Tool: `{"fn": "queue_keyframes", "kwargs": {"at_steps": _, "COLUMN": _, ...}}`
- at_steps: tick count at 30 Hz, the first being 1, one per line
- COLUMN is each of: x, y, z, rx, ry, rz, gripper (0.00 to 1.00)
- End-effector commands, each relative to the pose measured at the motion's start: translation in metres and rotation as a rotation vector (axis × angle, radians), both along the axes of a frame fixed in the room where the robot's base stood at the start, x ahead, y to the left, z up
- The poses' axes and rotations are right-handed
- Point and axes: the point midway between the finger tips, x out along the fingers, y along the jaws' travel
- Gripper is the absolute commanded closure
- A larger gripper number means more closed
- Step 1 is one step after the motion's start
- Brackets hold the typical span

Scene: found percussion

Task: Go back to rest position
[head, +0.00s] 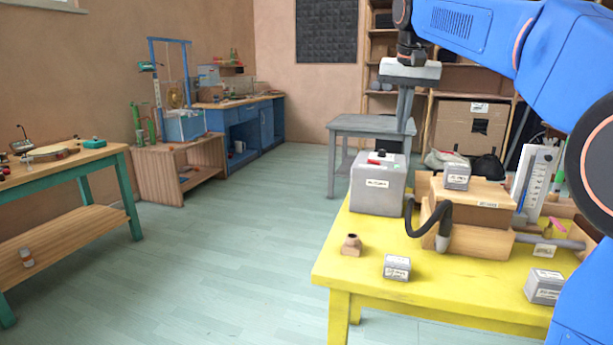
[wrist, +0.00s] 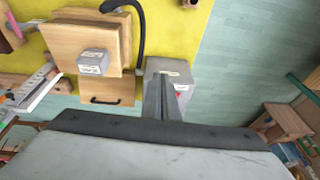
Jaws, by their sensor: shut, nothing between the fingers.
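My gripper (head: 403,128) hangs from the blue arm at the upper right of the head view, fingers pointing down. In the wrist view my gripper (wrist: 167,82) has its two grey fingers together with nothing between them. The fingers cover part of that box in the wrist view. I cannot tell how far above it they are.
A yellow table (head: 400,293) holds a wooden box (head: 470,216) with a small grey labelled block (head: 456,176) on it, a black hose (head: 430,211), and small blocks. A grey side table (head: 375,124) stands behind. The floor (head: 220,250) at left is clear.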

Motion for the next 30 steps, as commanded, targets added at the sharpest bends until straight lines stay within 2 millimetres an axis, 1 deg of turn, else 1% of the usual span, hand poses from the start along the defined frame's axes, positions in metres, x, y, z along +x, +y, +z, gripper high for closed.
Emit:
{"fn": "queue_keyframes", "kwargs": {"at_steps": 8, "x": -0.021, "y": -0.006, "z": -0.011, "rx": -0.003, "ry": -0.005, "rz": 0.022, "gripper": 1.0}}
{"fn": "queue_keyframes", "kwargs": {"at_steps": 14, "x": -0.047, "y": -0.012, "z": -0.024, "rx": -0.008, "ry": -0.011, "rz": 0.047, "gripper": 1.0}}
{"fn": "queue_keyframes", "kwargs": {"at_steps": 17, "x": -0.064, "y": -0.016, "z": -0.034, "rx": -0.01, "ry": -0.016, "rz": 0.063, "gripper": 1.0}}
{"fn": "queue_keyframes", "kwargs": {"at_steps": 20, "x": -0.088, "y": -0.021, "z": -0.049, "rx": -0.013, "ry": -0.024, "rz": 0.085, "gripper": 1.0}}
{"fn": "queue_keyframes", "kwargs": {"at_steps": 23, "x": -0.118, "y": -0.027, "z": -0.069, "rx": -0.018, "ry": -0.032, "rz": 0.112, "gripper": 1.0}}
{"fn": "queue_keyframes", "kwargs": {"at_steps": 26, "x": -0.147, "y": -0.032, "z": -0.093, "rx": -0.022, "ry": -0.041, "rz": 0.139, "gripper": 1.0}}
{"fn": "queue_keyframes", "kwargs": {"at_steps": 30, "x": -0.189, "y": -0.038, "z": -0.13, "rx": -0.03, "ry": -0.053, "rz": 0.175, "gripper": 1.0}}
